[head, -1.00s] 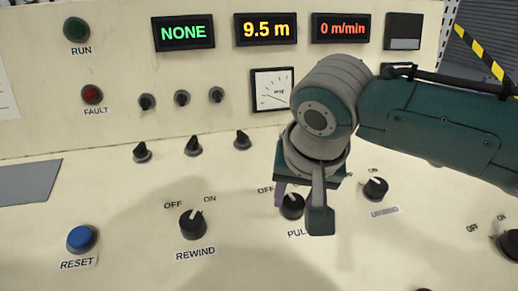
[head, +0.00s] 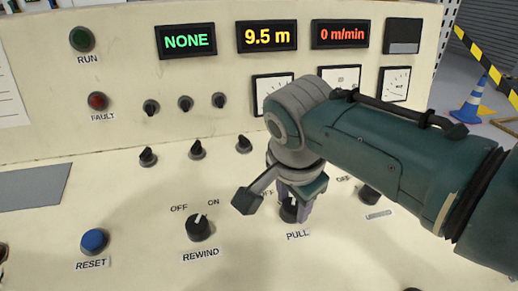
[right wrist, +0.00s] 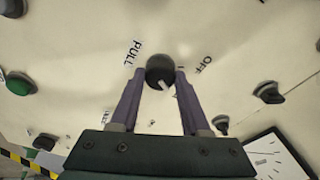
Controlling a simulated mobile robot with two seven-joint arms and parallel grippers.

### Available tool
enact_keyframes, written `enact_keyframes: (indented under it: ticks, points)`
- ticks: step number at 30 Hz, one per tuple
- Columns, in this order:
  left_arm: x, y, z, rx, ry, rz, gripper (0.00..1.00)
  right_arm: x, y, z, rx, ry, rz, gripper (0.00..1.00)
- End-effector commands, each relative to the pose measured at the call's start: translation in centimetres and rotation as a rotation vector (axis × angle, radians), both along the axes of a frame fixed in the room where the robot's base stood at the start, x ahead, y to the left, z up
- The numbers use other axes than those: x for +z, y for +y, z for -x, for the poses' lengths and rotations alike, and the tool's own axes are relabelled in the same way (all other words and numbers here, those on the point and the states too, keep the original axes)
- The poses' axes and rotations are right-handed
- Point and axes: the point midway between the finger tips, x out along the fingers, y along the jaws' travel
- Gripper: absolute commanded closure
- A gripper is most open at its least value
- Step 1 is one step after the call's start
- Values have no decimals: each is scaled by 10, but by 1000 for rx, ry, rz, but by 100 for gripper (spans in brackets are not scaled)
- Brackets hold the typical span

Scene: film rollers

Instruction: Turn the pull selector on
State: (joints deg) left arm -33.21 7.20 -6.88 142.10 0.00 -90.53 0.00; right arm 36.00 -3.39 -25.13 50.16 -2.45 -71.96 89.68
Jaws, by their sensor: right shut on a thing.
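The pull selector (head: 289,211) is a black round knob with a white pointer mark, above the PULL label on the sloped cream panel. My right gripper (head: 291,208) reaches down over it, with the wrist hiding much of the knob and its ON label. In the right wrist view, the two purple fingers of my right gripper (right wrist: 160,75) are shut on the pull selector (right wrist: 158,68), one on each side. Its white mark there points down and slightly right, away from the OFF label (right wrist: 204,65). My left gripper is not in view.
The rewind selector (head: 200,228) stands left of the pull selector, and another knob (head: 370,195) stands close on the right, partly behind my arm. A blue reset button (head: 94,241) is at the lower left. Small black switches line the panel behind. Displays read NONE, 9.5 m and 0 m/min.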

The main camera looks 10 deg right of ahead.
Motion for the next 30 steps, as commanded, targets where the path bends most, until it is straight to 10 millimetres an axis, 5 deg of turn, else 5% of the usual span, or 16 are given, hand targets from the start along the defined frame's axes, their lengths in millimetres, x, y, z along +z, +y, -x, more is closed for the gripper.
enact_keyframes:
  ticks: [19,20,27,30]
  points:
    - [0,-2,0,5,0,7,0,0,-1,0,-57,1,-12,100]
    - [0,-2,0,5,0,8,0,0,-1,0,-57,1,-12,53]
    - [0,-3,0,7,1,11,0,0,-1,0,-54,0,-12,26]
    - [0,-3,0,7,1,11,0,0,0,0,-54,0,-12,24]
